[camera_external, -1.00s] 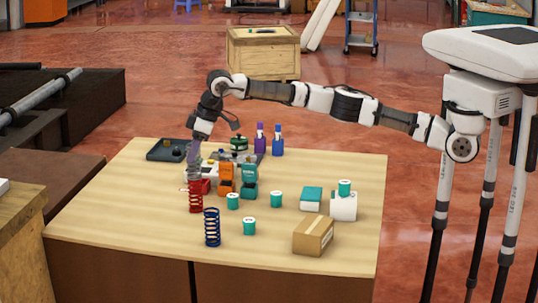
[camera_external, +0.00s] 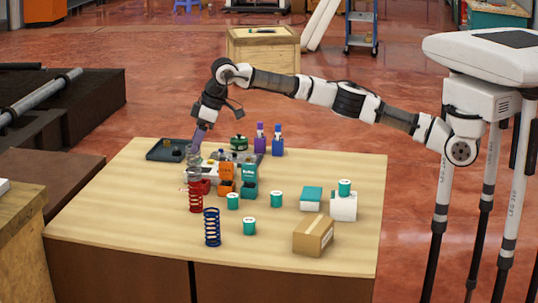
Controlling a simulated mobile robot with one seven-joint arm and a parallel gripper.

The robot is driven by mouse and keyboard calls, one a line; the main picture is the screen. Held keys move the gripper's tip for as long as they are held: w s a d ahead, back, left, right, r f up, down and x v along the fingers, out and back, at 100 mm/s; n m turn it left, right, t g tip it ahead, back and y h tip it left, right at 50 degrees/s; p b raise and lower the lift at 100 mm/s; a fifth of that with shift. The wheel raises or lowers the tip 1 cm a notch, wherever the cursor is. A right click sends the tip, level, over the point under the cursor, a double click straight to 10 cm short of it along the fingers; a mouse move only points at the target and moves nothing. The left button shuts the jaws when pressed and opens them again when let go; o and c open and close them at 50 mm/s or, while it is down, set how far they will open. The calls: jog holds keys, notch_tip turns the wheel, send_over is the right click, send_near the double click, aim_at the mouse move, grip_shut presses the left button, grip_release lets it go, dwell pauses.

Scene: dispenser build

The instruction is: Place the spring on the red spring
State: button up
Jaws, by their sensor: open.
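The red spring (camera_external: 195,201) stands upright on the wooden table, left of the middle. A grey spring (camera_external: 194,168) shows directly above it, upright and apparently resting on its top; the exact contact is too small to tell. My gripper (camera_external: 196,148) is open, pointing down at the top of the grey spring. Whether the fingertips still touch the grey spring cannot be told. A dark blue spring (camera_external: 212,228) stands upright on the table in front and slightly right of the red one.
Orange (camera_external: 226,179) and teal dispensers (camera_external: 249,181) stand close right of the springs. Several teal-labelled cans, a cardboard box (camera_external: 313,236), and purple (camera_external: 260,139) and blue bottles (camera_external: 278,141) are farther right. A dark tray (camera_external: 167,150) lies behind. The table's front left is clear.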

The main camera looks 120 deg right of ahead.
jog(key=v, duration=0.8)
jog(key=shift+s+r+b, duration=0.15)
jog(key=shift+r+b, duration=0.05)
jog(key=shift+b, duration=0.25)
